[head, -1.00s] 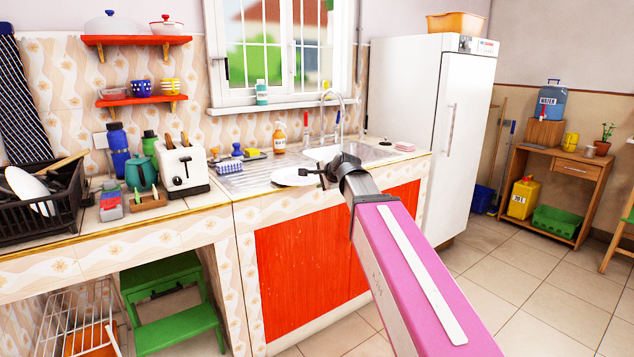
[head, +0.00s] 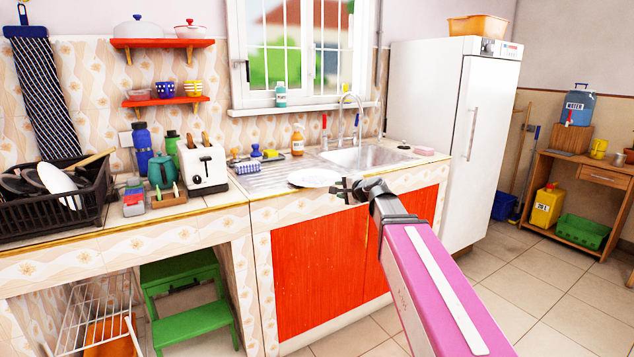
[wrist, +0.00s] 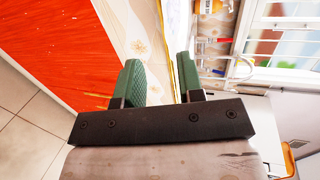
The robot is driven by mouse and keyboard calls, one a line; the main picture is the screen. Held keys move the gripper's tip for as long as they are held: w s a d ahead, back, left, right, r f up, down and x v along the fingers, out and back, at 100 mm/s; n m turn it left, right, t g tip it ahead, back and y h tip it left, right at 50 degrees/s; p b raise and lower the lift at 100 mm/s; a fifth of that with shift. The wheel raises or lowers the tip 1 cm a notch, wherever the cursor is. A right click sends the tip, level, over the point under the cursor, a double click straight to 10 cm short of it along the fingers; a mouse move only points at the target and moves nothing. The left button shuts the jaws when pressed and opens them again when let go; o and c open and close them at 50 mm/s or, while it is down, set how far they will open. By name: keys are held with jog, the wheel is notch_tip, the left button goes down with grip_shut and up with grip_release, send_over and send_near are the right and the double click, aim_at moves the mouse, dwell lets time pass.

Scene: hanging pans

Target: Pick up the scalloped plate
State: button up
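A white plate (head: 314,178) lies flat on the metal drainboard left of the sink basin; its rim looks slightly wavy, but detail is small. My gripper (head: 343,190) is just right of and slightly below it in the head view, in front of the counter edge. Contact with the plate is not visible. In the wrist view my gripper (wrist: 160,80) has its green fingers apart, with nothing between them but the tiled counter front behind. I cannot make out the plate in the wrist view. Another white plate (head: 60,188) stands tilted in the black dish rack (head: 50,212).
The sink basin (head: 370,158) and tap (head: 349,118) are behind my gripper. A toaster (head: 203,168), sponge holder (head: 245,167) and soap bottle (head: 298,141) stand left of and behind the plate. Red cabinet doors (head: 318,272) are below. The fridge (head: 490,130) stands right.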

aim_at(326, 185)
jog(key=x, duration=1.1)
jog(key=shift+w+d+r, duration=0.2)
jog(key=shift+w+d, duration=0.1)
jog(key=shift+s, duration=0.1)
grip_shut()
